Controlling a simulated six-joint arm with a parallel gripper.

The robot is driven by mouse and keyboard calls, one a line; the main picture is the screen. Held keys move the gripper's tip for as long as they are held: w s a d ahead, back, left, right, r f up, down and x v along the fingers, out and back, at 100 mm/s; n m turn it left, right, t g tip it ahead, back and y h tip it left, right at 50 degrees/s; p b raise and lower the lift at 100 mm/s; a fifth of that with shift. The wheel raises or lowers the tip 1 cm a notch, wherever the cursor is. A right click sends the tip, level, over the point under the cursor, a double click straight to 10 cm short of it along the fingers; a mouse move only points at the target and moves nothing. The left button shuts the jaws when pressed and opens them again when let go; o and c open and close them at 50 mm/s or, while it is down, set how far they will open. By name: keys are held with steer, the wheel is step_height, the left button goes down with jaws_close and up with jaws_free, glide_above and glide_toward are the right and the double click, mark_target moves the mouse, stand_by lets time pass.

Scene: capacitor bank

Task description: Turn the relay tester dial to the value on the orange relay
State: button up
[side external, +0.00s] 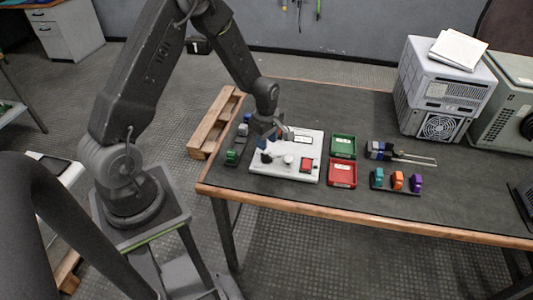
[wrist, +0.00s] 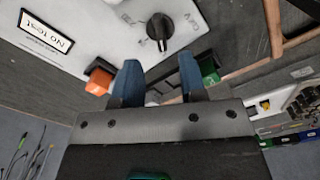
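The relay tester (side external: 259,170) is a white panel lying on the table. The tester's display (wrist: 46,33) reads "No test". The orange relay (side external: 397,180) stands between a teal and a purple one on a dark rack at right; its value cannot be read. My gripper (wrist: 158,82) is over the tester's back left part, apart from the dial. Its two blue fingers are spread, with nothing seen held between them.
A green tray (side external: 343,141) and a red tray (side external: 342,173) sit right of the tester. A green relay (side external: 232,157) stands on a rack at left. An orange-red block (wrist: 98,80) shows near my left finger.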

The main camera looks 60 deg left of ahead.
mark_target(266, 155)
step_height(266, 155, down, 6)
steer(key=shift+f, duration=0.1)
stand_by(0.4)
jaws_close()
